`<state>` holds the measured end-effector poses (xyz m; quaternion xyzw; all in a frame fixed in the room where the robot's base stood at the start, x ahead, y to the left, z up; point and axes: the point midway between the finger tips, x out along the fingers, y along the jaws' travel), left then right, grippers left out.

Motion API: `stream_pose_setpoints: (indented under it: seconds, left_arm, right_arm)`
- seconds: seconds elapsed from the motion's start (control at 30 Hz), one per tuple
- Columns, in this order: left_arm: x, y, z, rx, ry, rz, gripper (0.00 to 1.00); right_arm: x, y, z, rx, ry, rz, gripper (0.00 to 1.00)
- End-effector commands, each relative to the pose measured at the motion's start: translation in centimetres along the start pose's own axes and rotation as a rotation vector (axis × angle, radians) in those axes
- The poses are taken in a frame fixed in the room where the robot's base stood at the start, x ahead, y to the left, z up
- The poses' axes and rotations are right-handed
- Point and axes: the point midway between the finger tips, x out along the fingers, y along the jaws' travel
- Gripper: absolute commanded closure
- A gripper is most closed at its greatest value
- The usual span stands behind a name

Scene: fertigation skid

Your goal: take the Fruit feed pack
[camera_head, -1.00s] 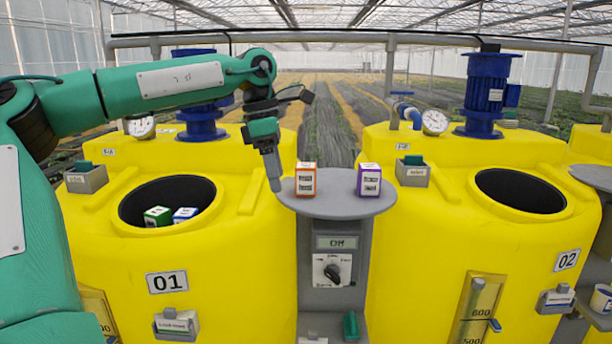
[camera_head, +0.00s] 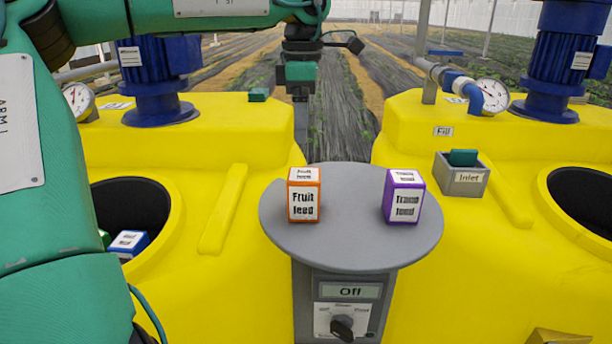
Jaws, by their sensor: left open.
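The Fruit feed pack (camera_head: 304,200), a small white box with orange edges, stands upright on the left part of the round grey table (camera_head: 345,242). Its label faces me. My left gripper (camera_head: 300,150) points down, above and seemingly behind the pack in the camera_head view, apart from it. It is open and empty, seen edge-on, so the gap between its fingers does not show. My right gripper is not in view.
A purple-edged Trace feed pack (camera_head: 404,197) stands on the table's right side. Yellow tanks (camera_head: 480,270) flank the table. Green and blue packs (camera_head: 128,243) sit in the left tank's opening. A grey Inlet box (camera_head: 462,175) is at right.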

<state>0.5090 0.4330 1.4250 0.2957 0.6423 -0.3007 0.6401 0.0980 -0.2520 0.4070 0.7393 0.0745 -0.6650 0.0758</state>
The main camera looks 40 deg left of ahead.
Motion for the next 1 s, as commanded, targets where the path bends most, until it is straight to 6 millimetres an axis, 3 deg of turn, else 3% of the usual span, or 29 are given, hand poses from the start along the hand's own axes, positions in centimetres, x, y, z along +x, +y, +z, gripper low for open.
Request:
stream_pose_setpoints:
  seconds: [0.17,0.4,0.6,0.77,1.0]
  left_arm:
    - [0.8,0.0,0.0,0.001,0.002,-0.001,0.15]
    - [5.3,-0.1,0.0,0.002,0.002,-0.004,0.15]
    - [8.1,-0.1,0.0,0.0,0.0,-0.002,0.15]
    - [8.8,-0.2,0.1,0.002,0.001,-0.001,0.15]
    - [11.6,-1.0,0.2,0.001,0.002,-0.004,0.15]
  right_arm:
    - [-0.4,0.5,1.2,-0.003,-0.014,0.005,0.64]
    - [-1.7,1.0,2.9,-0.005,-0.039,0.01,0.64]
    - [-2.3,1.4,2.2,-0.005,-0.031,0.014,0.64]
    - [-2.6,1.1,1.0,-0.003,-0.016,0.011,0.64]
    - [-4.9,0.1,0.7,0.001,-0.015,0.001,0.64]
